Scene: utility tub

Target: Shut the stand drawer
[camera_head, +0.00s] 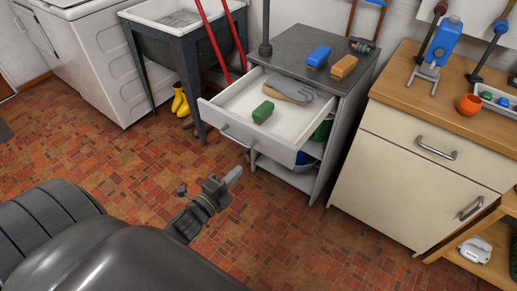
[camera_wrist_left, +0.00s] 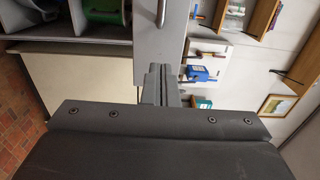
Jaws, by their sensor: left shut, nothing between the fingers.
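The stand drawer (camera_head: 272,139) is pulled out from the grey stand (camera_head: 325,50). Its white front with a metal handle faces me, and the front also shows in the left wrist view (camera_wrist_left: 152,48). Inside lie a green block-like item (camera_head: 263,112) and a pair of grey gloves (camera_head: 291,88). My left gripper (camera_head: 234,175) is shut and empty, in front of and a little below the drawer front in the head view. In the left wrist view its fingertips (camera_wrist_left: 163,70) overlap the edge of the drawer front; I cannot tell whether they touch it.
A blue brush (camera_head: 318,56) and an orange-brown one (camera_head: 343,66) lie on the stand top. A cream cabinet (camera_head: 410,165) stands to the right, and a utility tub (camera_head: 185,55) with yellow boots (camera_head: 180,100) to the left.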

